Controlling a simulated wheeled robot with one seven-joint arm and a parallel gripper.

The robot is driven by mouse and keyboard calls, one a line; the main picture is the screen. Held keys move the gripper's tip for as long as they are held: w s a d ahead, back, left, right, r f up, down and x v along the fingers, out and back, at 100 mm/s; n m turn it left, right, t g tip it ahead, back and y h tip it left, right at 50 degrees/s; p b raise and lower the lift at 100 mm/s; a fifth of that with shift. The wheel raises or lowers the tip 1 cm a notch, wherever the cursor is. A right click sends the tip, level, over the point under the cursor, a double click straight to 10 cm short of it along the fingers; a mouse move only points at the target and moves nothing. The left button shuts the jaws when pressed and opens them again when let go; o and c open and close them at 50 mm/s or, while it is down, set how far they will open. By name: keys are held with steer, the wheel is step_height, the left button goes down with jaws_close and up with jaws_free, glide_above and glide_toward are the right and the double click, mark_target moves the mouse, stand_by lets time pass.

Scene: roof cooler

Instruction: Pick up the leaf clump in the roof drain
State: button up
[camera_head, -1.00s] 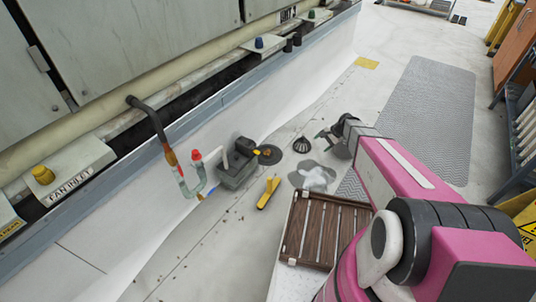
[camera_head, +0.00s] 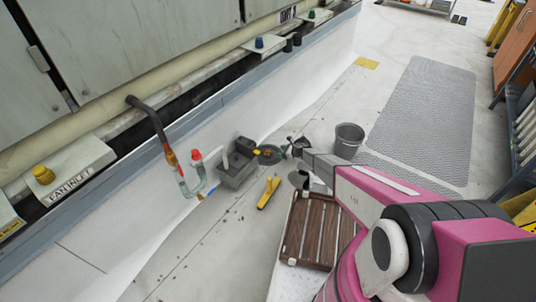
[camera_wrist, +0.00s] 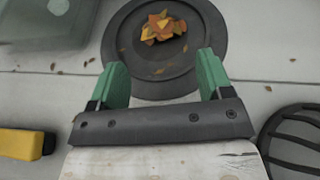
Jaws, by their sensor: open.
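In the head view the drain (camera_head: 269,160) sits beside a grey box, and the leaves (camera_head: 262,153) are a small orange patch. My gripper (camera_wrist: 162,70) is open and empty. Its two green fingers overlap the near part of the drain in the wrist view, with the clump beyond and between them. In the head view my gripper (camera_head: 289,148) is at the drain's right side.
A yellow-handled tool (camera_head: 268,193) lies nearer on the roof. A black domed strainer (camera_wrist: 295,140) is at the lower right in the wrist view. A grey bucket (camera_head: 348,138) and wooden slatted crate (camera_head: 318,232) are to the right.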

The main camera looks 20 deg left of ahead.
mark_target(269, 151)
steer(key=x, duration=0.8)
steer(key=shift+a, duration=0.35)
steer(key=c, duration=1)
